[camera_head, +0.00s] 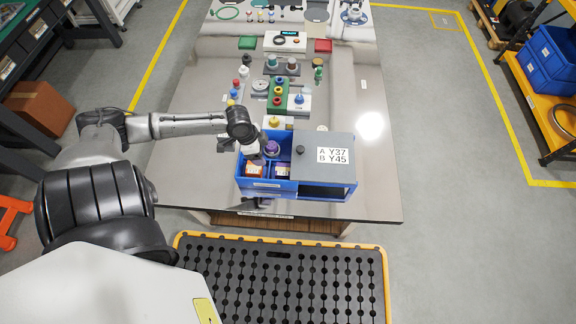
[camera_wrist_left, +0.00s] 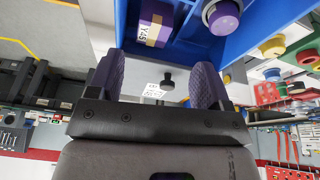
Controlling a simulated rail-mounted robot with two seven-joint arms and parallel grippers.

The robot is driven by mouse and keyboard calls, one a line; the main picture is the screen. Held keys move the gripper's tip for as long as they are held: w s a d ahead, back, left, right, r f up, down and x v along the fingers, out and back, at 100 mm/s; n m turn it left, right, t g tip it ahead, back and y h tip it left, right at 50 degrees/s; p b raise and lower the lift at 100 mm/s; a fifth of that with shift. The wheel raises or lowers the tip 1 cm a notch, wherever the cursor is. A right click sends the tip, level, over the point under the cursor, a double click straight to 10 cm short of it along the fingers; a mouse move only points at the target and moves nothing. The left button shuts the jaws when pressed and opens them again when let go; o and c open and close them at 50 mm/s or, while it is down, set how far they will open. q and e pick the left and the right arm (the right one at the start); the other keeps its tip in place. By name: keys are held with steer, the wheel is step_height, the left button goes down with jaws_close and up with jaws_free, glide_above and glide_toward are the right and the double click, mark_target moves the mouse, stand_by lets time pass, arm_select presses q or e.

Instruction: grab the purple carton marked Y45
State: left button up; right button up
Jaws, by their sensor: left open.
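The purple carton marked Y45 (camera_wrist_left: 155,22) stands in a blue bin (camera_wrist_left: 268,38), with a tan band beside its label. In the head view the purple carton (camera_head: 283,171) is in the front part of the bin (camera_head: 262,186), right of an orange carton (camera_head: 254,171). My left gripper (camera_head: 258,154) is over the left part of the bin. In the left wrist view its two purple-padded fingers (camera_wrist_left: 158,75) are wide apart with nothing between them. The carton shows beyond the fingertips, apart from them. My right gripper is not in view.
A purple-capped container (camera_wrist_left: 222,17) is close beside the carton; it also shows in the head view (camera_head: 272,148). A grey cover marked Y37 and Y45 (camera_head: 322,147) covers the bin's right part. Small bottles and a green rack (camera_head: 278,95) stand behind. The table's right side is clear.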

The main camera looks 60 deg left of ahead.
arm_select(q)
steer(key=w, duration=0.1)
steer(key=m+t+b, duration=0.1)
steer(key=b, duration=0.1)
glide_above(280, 169)
steer(key=s, duration=0.2)
steer(key=shift+h, duration=0.4)
steer(key=f, duration=0.6)
steer(key=shift+w+a+f, duration=0.1)
steer(key=shift+a+f, duration=0.1)
steer(key=shift+a, duration=0.2)
steer(key=shift+x, duration=1)
steer(key=shift+a+x, duration=0.1)
steer(key=shift+x, duration=1)
steer(key=shift+a+x, duration=0.15)
steer(key=shift+x, duration=0.9)
steer(key=shift+w, duration=0.1)
